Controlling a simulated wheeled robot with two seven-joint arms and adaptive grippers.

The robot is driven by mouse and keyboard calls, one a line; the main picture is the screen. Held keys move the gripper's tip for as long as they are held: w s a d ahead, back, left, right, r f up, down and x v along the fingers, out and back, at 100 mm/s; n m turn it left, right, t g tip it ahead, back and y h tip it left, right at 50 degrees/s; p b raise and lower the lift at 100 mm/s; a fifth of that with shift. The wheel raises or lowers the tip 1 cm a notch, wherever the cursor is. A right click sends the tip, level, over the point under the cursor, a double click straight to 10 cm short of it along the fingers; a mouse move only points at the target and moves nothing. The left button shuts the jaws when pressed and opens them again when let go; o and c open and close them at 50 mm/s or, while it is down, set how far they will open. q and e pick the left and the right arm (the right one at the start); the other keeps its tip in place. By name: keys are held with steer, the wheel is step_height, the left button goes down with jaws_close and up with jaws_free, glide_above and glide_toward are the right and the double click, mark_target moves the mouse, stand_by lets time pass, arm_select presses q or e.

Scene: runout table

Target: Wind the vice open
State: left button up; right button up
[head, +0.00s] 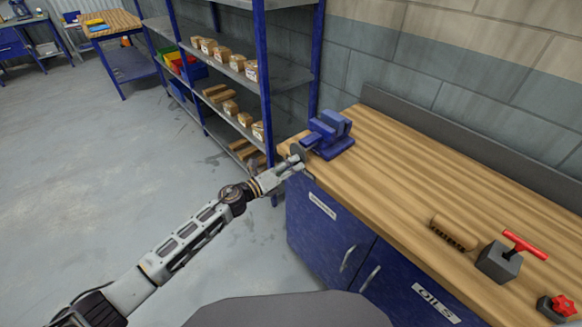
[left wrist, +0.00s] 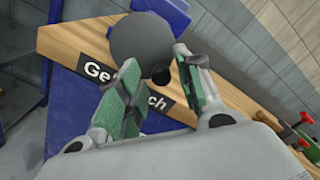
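The blue vice (head: 330,134) stands on the far left corner of the wooden bench. A round grey disc (head: 297,151) is on its near side; it shows large in the left wrist view (left wrist: 138,38), with blue vice parts behind it. A small dark round knob (left wrist: 160,76) shows at the disc's lower right edge. My left gripper (head: 297,161) is close in front of the disc. In the left wrist view its green-padded fingers (left wrist: 155,62) are apart, with the knob seen between them. I cannot tell whether they touch it. My right gripper is out of view.
The bench top (head: 400,165) is clear between the vice and a brown block (head: 453,232). A grey block with a red T-handle (head: 498,262) and a red knob (head: 562,305) stand at the right. Metal shelves (head: 262,85) with boxes stand behind the vice.

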arm_select(q)
steer(key=m+b, duration=0.2)
steer(key=m, duration=0.1)
steer(key=shift+f, duration=0.15)
steer(key=shift+r+m+b, duration=0.2)
steer(key=shift+m+b, duration=0.15)
steer(key=shift+m, duration=0.35)
steer(key=shift+s, duration=0.1)
jaws_close()
